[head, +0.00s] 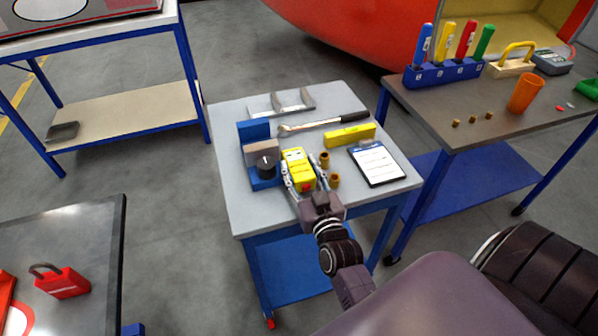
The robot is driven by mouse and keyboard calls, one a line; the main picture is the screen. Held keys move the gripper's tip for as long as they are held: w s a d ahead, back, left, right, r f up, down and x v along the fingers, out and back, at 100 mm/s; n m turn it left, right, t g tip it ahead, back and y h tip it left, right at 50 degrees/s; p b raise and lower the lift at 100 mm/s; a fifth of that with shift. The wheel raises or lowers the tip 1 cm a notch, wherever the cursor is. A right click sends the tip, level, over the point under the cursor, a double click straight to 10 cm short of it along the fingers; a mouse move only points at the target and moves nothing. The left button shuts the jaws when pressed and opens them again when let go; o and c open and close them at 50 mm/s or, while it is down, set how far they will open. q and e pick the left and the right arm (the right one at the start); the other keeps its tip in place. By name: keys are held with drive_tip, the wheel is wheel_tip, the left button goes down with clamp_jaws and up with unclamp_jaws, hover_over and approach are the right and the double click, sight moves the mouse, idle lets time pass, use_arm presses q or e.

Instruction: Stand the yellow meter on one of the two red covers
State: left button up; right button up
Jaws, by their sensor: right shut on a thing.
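The yellow meter (298,163) is on the middle of the small grey cart, just right of a blue fixture with a black knob. My right gripper (302,182) reaches in from the near side and is shut on the meter, one finger on each side. I cannot tell whether the meter touches the cart top. A flat red piece (6,298) is cut off at the left edge on the near-left table; I cannot tell whether it is a red cover. No second one is clearly visible. My left gripper is not in view.
The cart (230,190) also holds the blue fixture (262,176), brass fittings (335,180), a clipboard (377,163), a yellow level (350,136) and a wrench (325,123). A red padlock (64,284) lies on the near-left table (85,235). The right bench (432,108) holds screwdrivers and an orange cup (524,94).

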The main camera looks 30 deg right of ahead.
drive_tip(key=shift+s+r, duration=0.1)
drive_tip(key=shift+r, duration=0.1)
drive_tip(key=shift+f, duration=0.1)
drive_tip(key=o, duration=1.4)
drive_tip(key=shift+f, duration=0.15)
drive_tip(key=shift+o, duration=0.5)
